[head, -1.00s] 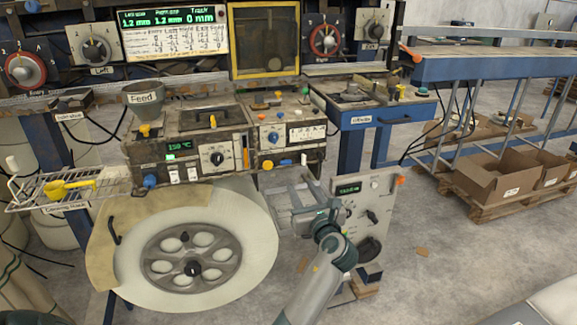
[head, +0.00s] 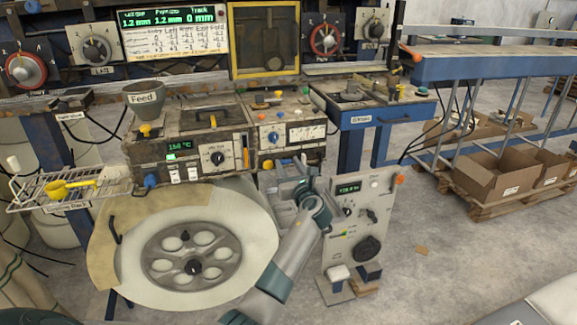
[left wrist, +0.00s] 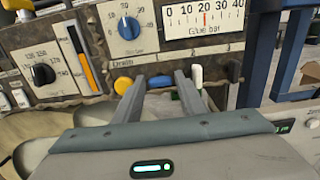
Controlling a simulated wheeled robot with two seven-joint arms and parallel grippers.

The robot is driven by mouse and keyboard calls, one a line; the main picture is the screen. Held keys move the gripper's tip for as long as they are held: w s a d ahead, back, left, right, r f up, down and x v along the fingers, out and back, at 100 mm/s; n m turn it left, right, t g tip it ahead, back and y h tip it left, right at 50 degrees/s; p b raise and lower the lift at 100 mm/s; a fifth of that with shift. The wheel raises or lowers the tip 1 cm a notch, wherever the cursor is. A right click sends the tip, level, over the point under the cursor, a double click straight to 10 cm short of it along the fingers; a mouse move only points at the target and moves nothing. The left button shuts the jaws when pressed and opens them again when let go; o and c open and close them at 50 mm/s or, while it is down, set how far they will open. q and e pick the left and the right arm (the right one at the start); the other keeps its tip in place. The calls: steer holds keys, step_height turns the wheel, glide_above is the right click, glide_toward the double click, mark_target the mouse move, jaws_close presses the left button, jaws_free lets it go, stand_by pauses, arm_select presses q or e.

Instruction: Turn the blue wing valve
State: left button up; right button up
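In the left wrist view, a small blue wing-like piece (left wrist: 160,81) sits under the panel's lower edge, right of the "Drain" label. I take it for the blue wing valve; it is partly hidden. My left gripper (left wrist: 158,82) is open, its two fingers apart and pointing at the panel, with the blue piece between their tips. Contact cannot be told. In the head view my left gripper (head: 288,172) is at the machine's lower front edge and covers this spot. My right gripper is not in view.
A yellow knob (left wrist: 123,85) is just left of the fingers and a white-tipped lever (left wrist: 196,75) just right. A blue dial (left wrist: 127,28) is above. In the head view a large pale reel (head: 255,235) stands below left and a grey control box (head: 358,220) stands right.

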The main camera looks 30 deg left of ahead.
arm_select(q)
steer(key=shift+c, duration=0.7)
steer(key=c, duration=0.7)
steer(key=shift+o, duration=0.2)
